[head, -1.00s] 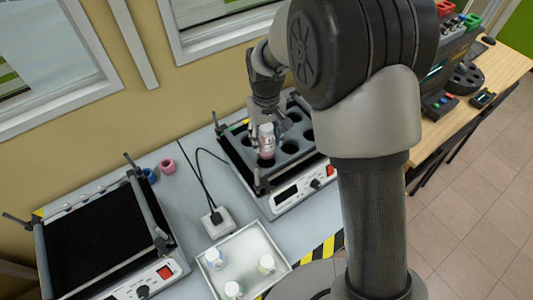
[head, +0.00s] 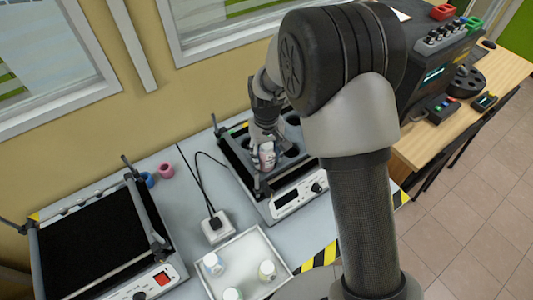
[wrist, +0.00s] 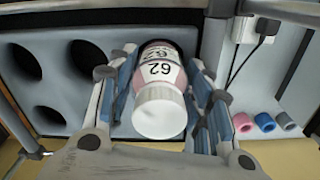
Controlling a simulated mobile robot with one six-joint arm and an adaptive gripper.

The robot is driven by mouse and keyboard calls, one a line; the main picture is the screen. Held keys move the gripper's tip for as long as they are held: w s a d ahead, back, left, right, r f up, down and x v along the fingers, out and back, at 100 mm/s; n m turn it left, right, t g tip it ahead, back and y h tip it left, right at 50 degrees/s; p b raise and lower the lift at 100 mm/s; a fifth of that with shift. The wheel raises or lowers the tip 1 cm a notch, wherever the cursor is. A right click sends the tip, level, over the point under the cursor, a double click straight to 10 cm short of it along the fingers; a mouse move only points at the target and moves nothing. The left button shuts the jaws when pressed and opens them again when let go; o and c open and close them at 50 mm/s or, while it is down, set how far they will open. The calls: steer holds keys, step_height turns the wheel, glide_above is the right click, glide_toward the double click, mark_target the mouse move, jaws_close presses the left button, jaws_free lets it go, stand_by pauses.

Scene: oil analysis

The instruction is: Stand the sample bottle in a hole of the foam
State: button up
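The sample bottle, with a white cap and a label reading 62, is upright between my fingers in the wrist view (wrist: 160,95) and in the head view (head: 267,157). My gripper (wrist: 163,58) is shut on it, a finger pad on each side. A dark hole edge shows around its lower end, at the front left of the grey foam (wrist: 115,125); how deep it sits is hidden. Other foam holes, such as one in the wrist view (wrist: 88,60), look empty. The foam lies on a shaker (head: 290,200) with raised bars.
A white tray (head: 232,246) with several capped bottles stands in front. A second shaker with a black top (head: 95,240) is at left. A pink ring (head: 166,170) and a blue ring (head: 147,180) lie near the wall. A cable runs to a white socket box (head: 217,228).

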steer(key=shift+o, duration=0.5)
steer(key=shift+r, duration=0.15)
step_height(320, 180, up, 12)
steer(key=p, duration=0.3)
steer(key=shift+d+r, duration=0.1)
steer(key=shift+r, duration=0.15)
steer(key=s+d+r+m+t, duration=0.3)
steer(key=s+d+r, duration=0.8)
steer(key=s+r, duration=0.45)
steer(key=s+d+m+t, duration=0.1)
steer(key=s+d, duration=0.2)
steer(key=s, duration=0.7)
steer(key=shift+s+f+t, duration=0.15)
steer(key=shift+f+t, duration=0.15)
steer(key=shift+f, duration=0.15)
steer(key=shift+d, duration=0.1)
